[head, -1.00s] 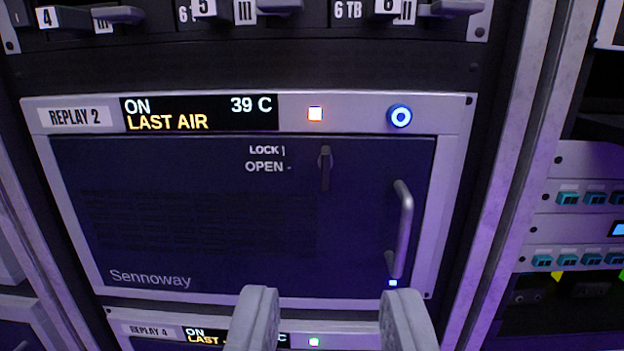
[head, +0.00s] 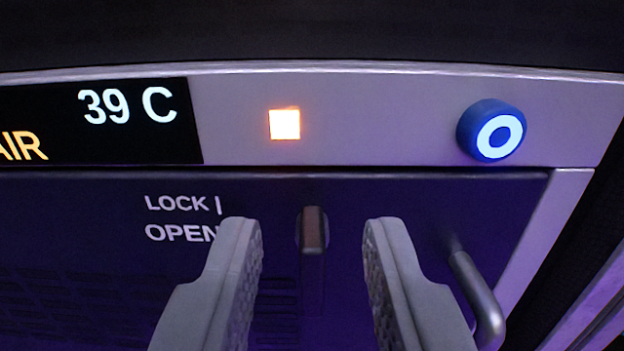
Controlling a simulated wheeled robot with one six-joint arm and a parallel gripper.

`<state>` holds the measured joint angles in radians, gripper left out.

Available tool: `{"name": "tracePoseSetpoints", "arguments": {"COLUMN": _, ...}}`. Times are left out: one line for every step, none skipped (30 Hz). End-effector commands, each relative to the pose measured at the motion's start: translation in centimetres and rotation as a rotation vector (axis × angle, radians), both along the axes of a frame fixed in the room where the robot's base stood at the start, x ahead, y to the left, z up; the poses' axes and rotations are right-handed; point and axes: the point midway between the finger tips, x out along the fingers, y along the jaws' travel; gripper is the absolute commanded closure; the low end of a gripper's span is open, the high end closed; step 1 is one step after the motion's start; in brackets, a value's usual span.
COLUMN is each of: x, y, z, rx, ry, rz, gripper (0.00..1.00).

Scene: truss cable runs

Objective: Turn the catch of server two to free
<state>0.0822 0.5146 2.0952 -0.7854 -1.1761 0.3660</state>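The catch (head: 313,232) is a small dark upright lever on the dark front panel (head: 90,300) of the server labelled REPLAY 2 in the earlier view. It points up and down, in line with the upright mark beside LOCK (head: 182,204). OPEN (head: 180,233) is printed below, partly covered by my left finger. My gripper (head: 312,240) is open, its two fingers on either side of the catch with a gap on both sides. I cannot tell how far the fingertips stand off the panel.
A blue round button (head: 491,130) and a lit orange-white square (head: 285,124) sit on the grey strip above. The display (head: 95,122) reads 39 C at upper left. A grey bar handle (head: 476,298) is close to the right of my right finger.

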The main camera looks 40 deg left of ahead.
Motion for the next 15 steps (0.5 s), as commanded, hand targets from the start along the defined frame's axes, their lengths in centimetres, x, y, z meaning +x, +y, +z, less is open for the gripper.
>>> {"name": "tracePoseSetpoints", "arguments": {"x": 0.36, "y": 0.31, "z": -0.01, "rx": 0.000, "ry": 0.000, "rz": 0.001, "gripper": 0.71}}
{"name": "tracePoseSetpoints", "arguments": {"x": 0.54, "y": 0.42, "z": 0.01, "rx": 0.001, "ry": -0.001, "rz": 0.001, "gripper": 0.71}}
{"name": "tracePoseSetpoints", "arguments": {"x": 0.74, "y": 0.53, "z": 0.02, "rx": 0.001, "ry": -0.001, "rz": 0.000, "gripper": 0.71}}
{"name": "tracePoseSetpoints", "arguments": {"x": 0.84, "y": 0.59, "z": 0.02, "rx": 0.001, "ry": -0.001, "rz": 0.000, "gripper": 0.71}}
{"name": "tracePoseSetpoints", "arguments": {"x": 0.93, "y": 0.64, "z": 0.02, "rx": 0.001, "ry": -0.001, "rz": -0.001, "gripper": 0.71}}
{"name": "tracePoseSetpoints", "arguments": {"x": 1.01, "y": 0.69, "z": 0.01, "rx": 0.001, "ry": 0.000, "rz": -0.001, "gripper": 0.71}}
{"name": "tracePoseSetpoints", "arguments": {"x": 1.05, "y": 0.71, "z": 0.01, "rx": 0.001, "ry": 0.000, "rz": -0.001, "gripper": 0.71}}
{"name": "tracePoseSetpoints", "arguments": {"x": 1.07, "y": 0.73, "z": 0.00, "rx": 0.001, "ry": 0.000, "rz": -0.001, "gripper": 0.71}}
{"name": "tracePoseSetpoints", "arguments": {"x": 1.08, "y": 0.74, "z": 0.00, "rx": 0.001, "ry": 0.001, "rz": -0.001, "gripper": 0.71}}
{"name": "tracePoseSetpoints", "arguments": {"x": 1.08, "y": 0.74, "z": 0.00, "rx": 0.001, "ry": 0.001, "rz": -0.001, "gripper": 0.71}}
{"name": "tracePoseSetpoints", "arguments": {"x": 1.07, "y": 0.73, "z": 0.00, "rx": 0.001, "ry": 0.001, "rz": -0.001, "gripper": 0.71}}
{"name": "tracePoseSetpoints", "arguments": {"x": 1.07, "y": 0.73, "z": 0.00, "rx": 0.001, "ry": 0.001, "rz": -0.001, "gripper": 0.71}}
{"name": "tracePoseSetpoints", "arguments": {"x": 1.07, "y": 0.73, "z": 0.00, "rx": 0.001, "ry": 0.001, "rz": -0.001, "gripper": 0.71}}
{"name": "tracePoseSetpoints", "arguments": {"x": 1.06, "y": 0.73, "z": 0.00, "rx": 0.001, "ry": 0.001, "rz": -0.001, "gripper": 0.71}}
{"name": "tracePoseSetpoints", "arguments": {"x": 1.06, "y": 0.73, "z": 0.00, "rx": 0.001, "ry": 0.001, "rz": -0.001, "gripper": 0.76}}
